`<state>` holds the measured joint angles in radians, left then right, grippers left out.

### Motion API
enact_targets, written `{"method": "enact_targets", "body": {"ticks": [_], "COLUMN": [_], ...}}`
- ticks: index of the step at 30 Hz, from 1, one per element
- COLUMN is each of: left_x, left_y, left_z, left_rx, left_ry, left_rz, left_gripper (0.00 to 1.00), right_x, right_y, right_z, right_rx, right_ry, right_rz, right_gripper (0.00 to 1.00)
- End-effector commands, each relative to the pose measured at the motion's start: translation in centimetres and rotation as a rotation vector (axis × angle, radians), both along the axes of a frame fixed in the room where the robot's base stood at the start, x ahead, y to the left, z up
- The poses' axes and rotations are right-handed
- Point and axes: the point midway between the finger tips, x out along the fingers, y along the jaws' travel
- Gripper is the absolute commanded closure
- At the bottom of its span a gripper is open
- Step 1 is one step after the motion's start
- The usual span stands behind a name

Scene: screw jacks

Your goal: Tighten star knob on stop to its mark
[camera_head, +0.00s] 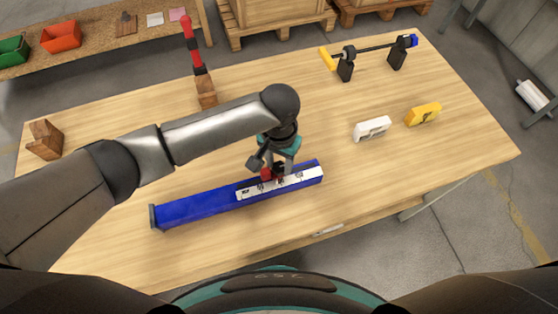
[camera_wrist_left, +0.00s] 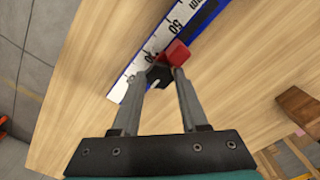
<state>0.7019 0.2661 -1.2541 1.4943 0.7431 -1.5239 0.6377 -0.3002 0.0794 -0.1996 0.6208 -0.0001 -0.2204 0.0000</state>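A blue rail (camera_head: 200,209) lies on the table with a white printed scale strip (camera_head: 305,181) along it. A small red stop (camera_head: 266,174) sits on the rail; it also shows in the wrist view (camera_wrist_left: 177,52). A black star knob (camera_wrist_left: 158,76) sticks out beside the red stop. My left gripper (camera_head: 276,168) is over the rail at the stop. In the wrist view its two fingertips (camera_wrist_left: 163,74) stand on either side of the knob and appear to touch it. The fingers partly hide the knob, and its mark cannot be made out. My right gripper is not in view.
A white block (camera_head: 372,128) and a yellow block (camera_head: 423,114) stand to the right. A screw rod on black stands (camera_head: 346,67) is at the back right. A red-and-black post (camera_head: 195,62) on a wooden block stands behind my arm. A wooden block (camera_head: 45,141) is far left.

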Motion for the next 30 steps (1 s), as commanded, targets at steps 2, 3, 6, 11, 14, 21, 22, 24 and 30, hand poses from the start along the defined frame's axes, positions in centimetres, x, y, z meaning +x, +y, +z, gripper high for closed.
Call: {"method": "enact_targets", "body": {"ticks": [2,3,6,11,14,21,22,24,30], "left_x": [0.0,0.0,0.0,0.0,0.0,0.0,0.0,0.0,-0.1], "left_y": [0.0,0.0,0.0,0.1,0.1,0.1,0.1,0.1,0.1], "left_z": [0.0,0.0,0.0,0.0,0.0,0.1,0.1,0.2,0.3], "left_rx": [0.001,0.001,0.001,0.001,0.001,0.003,0.003,0.003,0.003], "left_ry": [0.000,0.000,0.000,0.000,0.000,0.001,0.002,0.002,0.004], "left_rz": [0.000,0.000,0.000,0.000,0.000,-0.025,-0.034,-0.062,-0.192], "left_gripper": [0.70,0.75,0.86,1.00,1.00,1.00,1.00,1.00,1.00], "right_x": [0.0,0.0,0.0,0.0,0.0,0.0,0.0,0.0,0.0], "right_y": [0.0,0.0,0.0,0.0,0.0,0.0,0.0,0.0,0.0], "right_z": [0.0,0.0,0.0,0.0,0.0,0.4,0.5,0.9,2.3], "right_rx": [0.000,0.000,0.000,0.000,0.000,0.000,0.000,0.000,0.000], "right_ry": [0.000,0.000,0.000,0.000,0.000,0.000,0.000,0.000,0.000], "right_rz": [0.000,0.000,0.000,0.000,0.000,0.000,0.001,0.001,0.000], "right_gripper": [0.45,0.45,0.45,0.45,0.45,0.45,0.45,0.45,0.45]}}
